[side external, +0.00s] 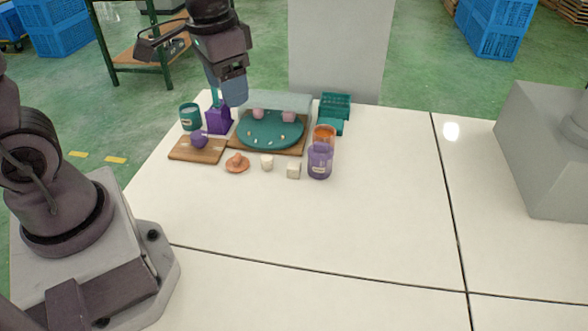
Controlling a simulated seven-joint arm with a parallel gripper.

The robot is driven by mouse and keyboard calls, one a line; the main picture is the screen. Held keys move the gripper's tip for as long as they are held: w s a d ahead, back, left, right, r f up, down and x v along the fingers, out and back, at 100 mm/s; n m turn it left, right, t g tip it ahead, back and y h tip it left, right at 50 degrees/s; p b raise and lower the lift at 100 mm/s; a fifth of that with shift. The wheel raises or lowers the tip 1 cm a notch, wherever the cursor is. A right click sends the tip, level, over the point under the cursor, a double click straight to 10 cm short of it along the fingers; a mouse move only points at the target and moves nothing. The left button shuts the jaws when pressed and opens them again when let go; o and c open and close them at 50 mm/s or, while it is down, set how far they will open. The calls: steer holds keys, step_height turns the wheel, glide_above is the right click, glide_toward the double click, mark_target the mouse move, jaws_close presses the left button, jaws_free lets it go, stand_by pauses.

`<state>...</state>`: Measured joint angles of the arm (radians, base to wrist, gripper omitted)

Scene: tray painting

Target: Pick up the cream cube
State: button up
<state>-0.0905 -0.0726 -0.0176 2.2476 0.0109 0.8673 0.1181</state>
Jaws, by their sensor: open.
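The cream cube (293,170) sits on the white table at the front of the group of objects. A small cream piece (267,162) of similar colour, rounder in shape, stands just left of it. My gripper (229,100) hangs pointing down above the back left of the group, near a purple block-like holder (218,121). It is open, and I see nothing held in it. It is well apart from the cream cube, up and to the left of it in the picture. The fingertips are small and hard to make out.
A purple jar with an orange top (320,165) stands close right of the cube. A teal round tray (270,131) lies behind. An orange piece (237,162), a wooden board (197,149), a teal cup (190,117) and teal crate (335,106) surround it. The front table is clear.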

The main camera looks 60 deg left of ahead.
steer(key=w+a+f+m+g, duration=0.2)
steer(key=w+a+f+m, duration=0.15)
steer(key=w+f, duration=0.8)
steer(key=m, duration=0.5)
glide_above(290, 165)
step_height(290, 165, down, 3)
steer(key=shift+t, duration=0.4)
step_height(290, 165, down, 13)
steer(key=shift+r, duration=0.15)
steer(key=shift+c, duration=0.3)
steer(key=c, duration=0.9)
